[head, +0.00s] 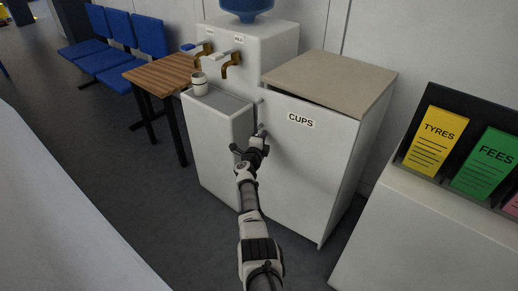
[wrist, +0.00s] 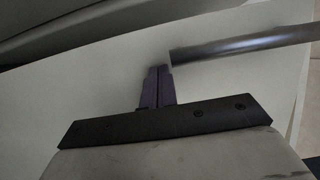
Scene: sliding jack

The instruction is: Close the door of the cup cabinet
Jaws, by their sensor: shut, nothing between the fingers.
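The cup cabinet (head: 330,78) is a white box with a beige top. Its white door (head: 305,165), labelled CUPS, stands slightly ajar, with a narrow dark gap between the door's upper edge and the top. My gripper (head: 262,134) is at the door's left side, near its upper part. In the wrist view, my gripper's fingers (wrist: 157,70) are together and empty in front of the pale door panel (wrist: 110,80). A grey bar, seemingly the door handle (wrist: 240,46), runs just beside the fingertips. I cannot tell whether the fingers touch the door or bar.
The white water dispenser (head: 265,45) stands behind and left, with a mug (head: 200,84) on its lower ledge. A wooden side table (head: 160,72) and blue chairs (head: 105,60) are farther left. A leaflet stand (head: 440,185) is at right. Grey floor (head: 110,160) is open at left.

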